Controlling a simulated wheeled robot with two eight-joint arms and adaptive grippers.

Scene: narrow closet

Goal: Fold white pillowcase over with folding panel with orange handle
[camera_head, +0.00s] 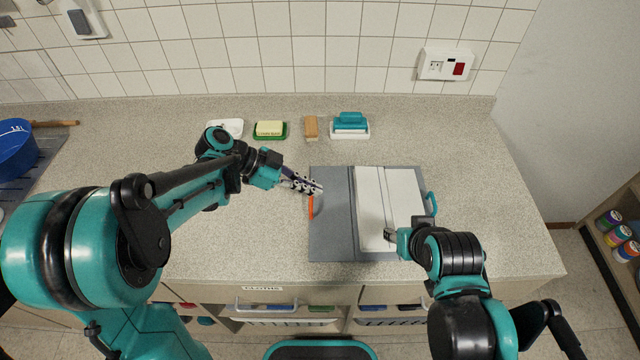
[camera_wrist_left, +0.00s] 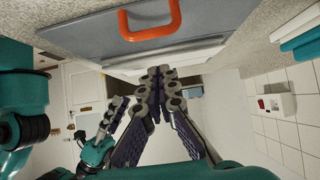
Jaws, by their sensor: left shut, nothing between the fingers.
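The white pillowcase (camera_head: 372,205) lies flat on the grey folding board, over its middle and right parts. The grey folding panel (camera_head: 330,235) on the left is flat and bare, with an orange handle (camera_head: 311,208) on its left edge. My left gripper (camera_head: 318,188) is shut and empty, just above the handle's far end. In the left wrist view the handle (camera_wrist_left: 150,32) and panel (camera_wrist_left: 75,38) lie beyond the shut fingertips (camera_wrist_left: 160,75), with a gap in the picture. My right gripper (camera_head: 388,236) is over the near part of the pillowcase; its finger opening is unclear.
A teal handle (camera_head: 431,203) is at the board's right edge. A white dish (camera_head: 228,126), a soap on a green dish (camera_head: 270,130), a brown block (camera_head: 311,128) and a teal brush (camera_head: 350,122) line the back. The counter (camera_head: 480,180) to the right is clear.

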